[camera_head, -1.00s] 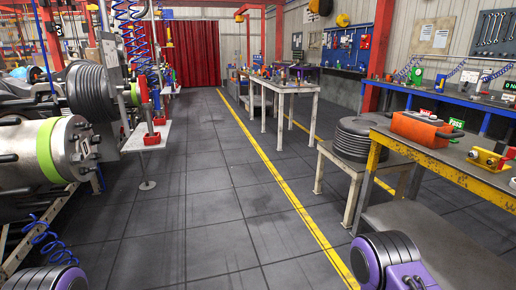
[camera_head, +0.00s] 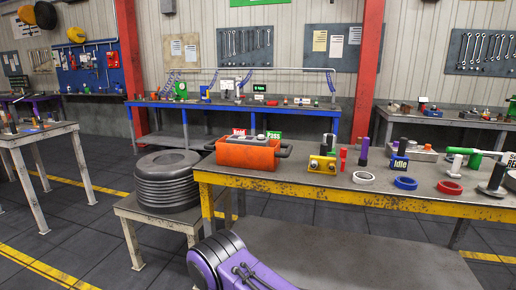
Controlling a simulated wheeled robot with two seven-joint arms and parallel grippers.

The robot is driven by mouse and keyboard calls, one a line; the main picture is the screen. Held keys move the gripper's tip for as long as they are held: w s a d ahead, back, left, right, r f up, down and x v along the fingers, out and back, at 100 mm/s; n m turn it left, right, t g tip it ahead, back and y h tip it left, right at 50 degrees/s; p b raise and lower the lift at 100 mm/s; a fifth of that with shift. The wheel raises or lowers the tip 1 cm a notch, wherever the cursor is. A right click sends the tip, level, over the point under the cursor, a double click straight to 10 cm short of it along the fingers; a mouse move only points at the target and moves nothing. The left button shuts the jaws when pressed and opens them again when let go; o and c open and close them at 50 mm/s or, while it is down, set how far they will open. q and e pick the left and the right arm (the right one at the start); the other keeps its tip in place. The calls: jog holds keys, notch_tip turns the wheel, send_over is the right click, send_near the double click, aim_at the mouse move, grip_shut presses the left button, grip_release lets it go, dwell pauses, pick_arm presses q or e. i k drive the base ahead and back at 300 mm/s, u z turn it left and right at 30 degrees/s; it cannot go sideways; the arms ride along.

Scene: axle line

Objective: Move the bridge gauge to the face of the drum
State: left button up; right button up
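A small yellow block with round metal knobs (camera_head: 322,164) stands on the yellow-edged bench, right of the orange case; it looks like the bridge gauge, but I cannot be certain. No large drum on a machine is in view now; the silver cylinder with a green band showed at the left only in the earlier picture. Neither gripper is in view. A purple and dark link of my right arm shows at the bottom, in front of the bench; its gripper is out of the picture.
Dark floor is free at the left.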

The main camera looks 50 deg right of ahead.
aim_at(169, 159)
jog(key=z, duration=0.8)
jog(key=i, duration=1.3)
jog(key=z, duration=0.85)
